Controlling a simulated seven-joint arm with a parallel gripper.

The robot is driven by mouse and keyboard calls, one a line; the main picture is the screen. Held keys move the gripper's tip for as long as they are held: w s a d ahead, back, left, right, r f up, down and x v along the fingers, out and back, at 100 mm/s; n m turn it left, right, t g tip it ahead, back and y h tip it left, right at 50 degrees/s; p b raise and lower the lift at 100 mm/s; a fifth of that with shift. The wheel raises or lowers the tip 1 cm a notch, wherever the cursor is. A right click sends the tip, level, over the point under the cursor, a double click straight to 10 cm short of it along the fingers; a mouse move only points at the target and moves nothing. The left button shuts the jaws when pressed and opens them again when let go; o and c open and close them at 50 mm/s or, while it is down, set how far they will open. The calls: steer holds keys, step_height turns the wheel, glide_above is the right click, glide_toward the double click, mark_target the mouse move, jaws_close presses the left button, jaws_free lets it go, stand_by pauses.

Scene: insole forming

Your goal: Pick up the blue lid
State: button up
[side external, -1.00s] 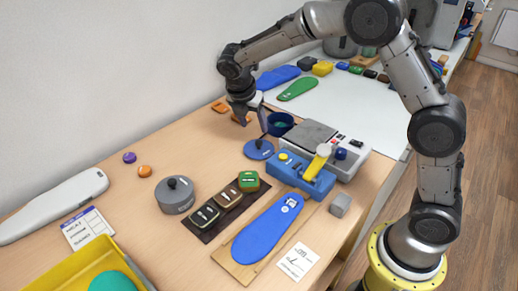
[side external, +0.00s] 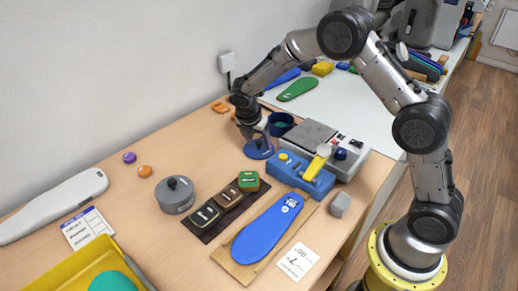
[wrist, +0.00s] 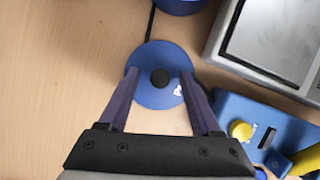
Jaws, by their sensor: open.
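The blue lid (wrist: 158,56) is a flat round disc with a black knob (wrist: 160,78) at its middle and a small white mark. It lies on the wooden table and shows in the side view (side external: 258,152). My gripper (wrist: 160,75) is open, pointing down over the lid. Its two fingers stand left and right of the knob, apart from it. In the side view my gripper (side external: 258,143) is low, just above the lid, and partly hides it. I cannot tell whether the fingertips touch the lid.
A blue pot (side external: 284,122) stands just behind the lid. A grey device with a plate (side external: 305,133) and a blue box with a yellow lever (side external: 292,172) stand close on the right. The table left of the lid (side external: 205,150) is clear.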

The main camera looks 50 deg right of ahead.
jaws_close()
steer(key=shift+r, duration=0.2)
stand_by(0.3)
